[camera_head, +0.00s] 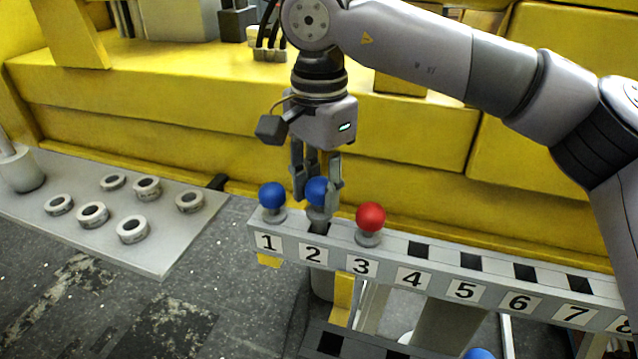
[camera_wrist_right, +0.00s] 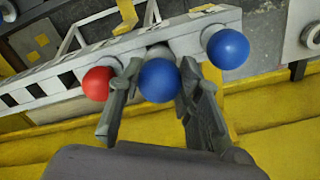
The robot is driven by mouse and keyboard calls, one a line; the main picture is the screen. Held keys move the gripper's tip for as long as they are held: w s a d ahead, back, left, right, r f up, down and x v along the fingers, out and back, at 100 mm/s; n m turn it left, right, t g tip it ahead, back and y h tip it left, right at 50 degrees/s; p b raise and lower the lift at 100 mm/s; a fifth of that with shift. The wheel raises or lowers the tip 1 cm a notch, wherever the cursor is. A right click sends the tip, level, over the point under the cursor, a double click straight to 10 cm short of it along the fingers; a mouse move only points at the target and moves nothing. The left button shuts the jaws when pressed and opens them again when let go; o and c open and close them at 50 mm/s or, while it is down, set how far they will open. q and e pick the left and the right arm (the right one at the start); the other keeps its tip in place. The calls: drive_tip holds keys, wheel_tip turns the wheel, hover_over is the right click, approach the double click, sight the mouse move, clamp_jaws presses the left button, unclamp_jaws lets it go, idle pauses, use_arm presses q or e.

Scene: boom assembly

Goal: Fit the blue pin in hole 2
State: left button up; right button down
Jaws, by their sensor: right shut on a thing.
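My right gripper (camera_head: 318,196) is shut on a blue pin (camera_head: 317,188) with a round blue head and a grey base. The pin is upright, and its base is at hole 2 (camera_head: 319,229) of the grey numbered rail (camera_head: 385,264). Part of the dark opening shows below the base, so the pin looks just above it; I cannot tell whether its tip is inside. In the right wrist view the held blue head (camera_wrist_right: 158,81) sits between the two fingers. A second blue pin (camera_head: 272,196) stands in hole 1 and a red pin (camera_head: 370,217) in hole 3.
Holes 4 (camera_head: 420,249) to 7 look empty. A grey plate (camera_head: 160,255) with several metal rings lies at the left. A yellow structure (camera_head: 420,130) runs behind the rail. Another blue ball (camera_head: 478,353) shows at a lower rail.

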drive_tip(key=shift+f+b, duration=0.7)
drive_tip(key=shift+f, duration=0.5)
drive_tip(key=c, duration=1.1)
unclamp_jaws()
drive_tip(key=shift+o, duration=0.2)
drive_tip(key=shift+r, duration=0.15)
wheel_tip(320, 180, up, 12)
drive_tip(key=shift+f, duration=0.1)
